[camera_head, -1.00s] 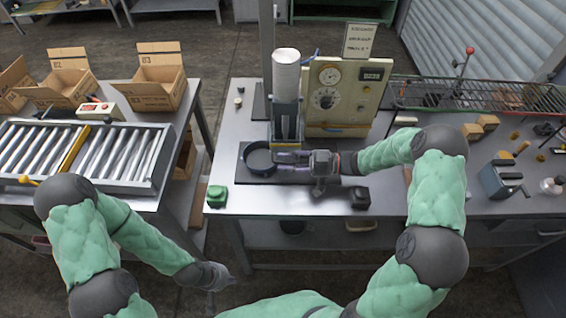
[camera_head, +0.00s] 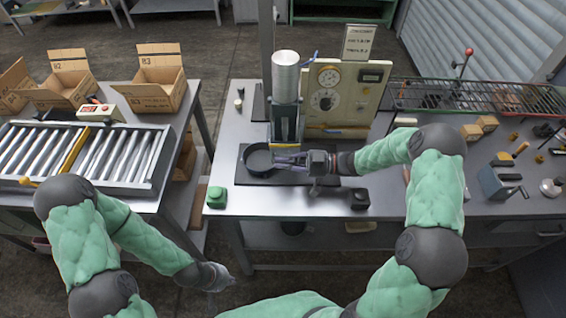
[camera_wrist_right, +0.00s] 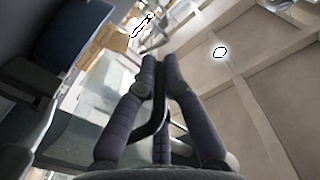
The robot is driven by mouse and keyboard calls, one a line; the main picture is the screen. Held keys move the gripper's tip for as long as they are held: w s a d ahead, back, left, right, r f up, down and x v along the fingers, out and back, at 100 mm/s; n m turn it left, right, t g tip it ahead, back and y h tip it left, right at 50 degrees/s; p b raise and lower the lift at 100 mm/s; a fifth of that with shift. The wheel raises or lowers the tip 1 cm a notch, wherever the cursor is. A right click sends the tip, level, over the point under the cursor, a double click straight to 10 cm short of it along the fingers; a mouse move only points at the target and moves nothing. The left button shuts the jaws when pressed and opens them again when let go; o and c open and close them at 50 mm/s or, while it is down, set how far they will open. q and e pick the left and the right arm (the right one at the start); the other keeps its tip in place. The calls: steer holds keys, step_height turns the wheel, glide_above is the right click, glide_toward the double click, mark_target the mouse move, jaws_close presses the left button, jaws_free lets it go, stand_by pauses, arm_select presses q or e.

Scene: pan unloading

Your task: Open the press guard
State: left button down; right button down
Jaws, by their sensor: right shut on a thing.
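The press (camera_head: 285,105) stands at the back of the middle bench, with a metal cylinder on top. A black round pan (camera_head: 258,159) lies on the dark plate at its foot. My right gripper (camera_head: 280,159) is low in front of the press, just right of the pan's middle. In the right wrist view my right gripper (camera_wrist_right: 162,62) is shut on a dark bent bar (camera_wrist_right: 154,120). I cannot tell whether this bar belongs to the guard or the pan. I cannot make out the guard clearly. My left gripper (camera_head: 218,282) hangs low in front of the benches, its fingers unclear.
A cream panel with gauges (camera_head: 340,95) stands right of the press. A green button box (camera_head: 217,197) and a black box (camera_head: 360,199) sit at the bench's front. A roller conveyor (camera_head: 85,155) and open cartons (camera_head: 155,85) are at left. A wire rack (camera_head: 480,95) is at right.

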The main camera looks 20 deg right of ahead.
mark_target(283, 148)
step_height(283, 148, up, 8)
steer(key=p, duration=0.4)
steer(key=shift+f+p, duration=0.2)
steer(key=shift+p, duration=0.15)
steer(key=shift+f, duration=0.1)
steer(key=c, duration=1.4)
jaws_free()
steer(key=shift+o, duration=0.2)
steer(key=v, duration=1.2)
